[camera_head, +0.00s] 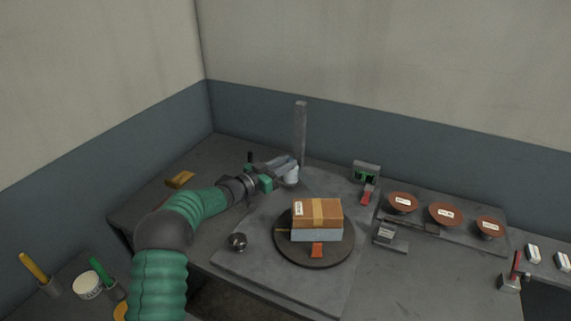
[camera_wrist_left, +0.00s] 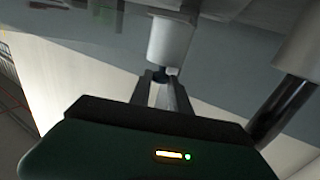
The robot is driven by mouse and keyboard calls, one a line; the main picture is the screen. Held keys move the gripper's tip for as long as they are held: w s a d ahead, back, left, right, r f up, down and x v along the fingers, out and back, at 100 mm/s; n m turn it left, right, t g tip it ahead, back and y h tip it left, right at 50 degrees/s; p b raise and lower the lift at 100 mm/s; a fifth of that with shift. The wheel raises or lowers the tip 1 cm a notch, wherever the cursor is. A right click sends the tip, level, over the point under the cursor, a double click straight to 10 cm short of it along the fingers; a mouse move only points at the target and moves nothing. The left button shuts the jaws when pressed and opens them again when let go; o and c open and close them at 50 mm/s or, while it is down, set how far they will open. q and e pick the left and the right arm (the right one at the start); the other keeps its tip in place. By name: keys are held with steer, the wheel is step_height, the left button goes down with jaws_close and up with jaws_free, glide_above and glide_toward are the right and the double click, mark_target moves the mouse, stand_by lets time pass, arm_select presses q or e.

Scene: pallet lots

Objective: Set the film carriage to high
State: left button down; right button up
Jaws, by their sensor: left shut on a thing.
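A grey upright mast (camera_head: 301,125) stands at the back of the dark bench. A white film roll (camera_head: 291,177), which I take to be on the film carriage, sits low beside the mast. My left gripper (camera_head: 281,165) reaches it from the left. In the left wrist view its fingers (camera_wrist_left: 163,82) are shut on a small dark part just below a white cylinder (camera_wrist_left: 170,40), which looks like the roll. I take the part to be the carriage's grip; its shape is mostly hidden. My right gripper is not in view.
A round dark turntable (camera_head: 283,248) bears stacked boxes, a brown one (camera_head: 318,211) on top. A metal ball-like knob (camera_head: 237,242) stands at its left. A red lever (camera_head: 368,194) and brown discs (camera_head: 445,213) are to the right. A yellow block (camera_head: 180,179) lies at left.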

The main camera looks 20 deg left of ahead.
arm_select(q)
steer(key=shift+a, duration=0.1)
stand_by(0.7)
step_height(320, 180, up, 5)
steer(key=p, duration=0.3)
steer(key=shift+f+p, duration=0.1)
steer(key=shift+p, duration=0.2)
steer(key=c, duration=1.3)
jaws_free()
steer(key=shift+o, duration=0.2)
steer(key=shift+f, duration=0.1)
steer(key=shift+f, duration=0.1)
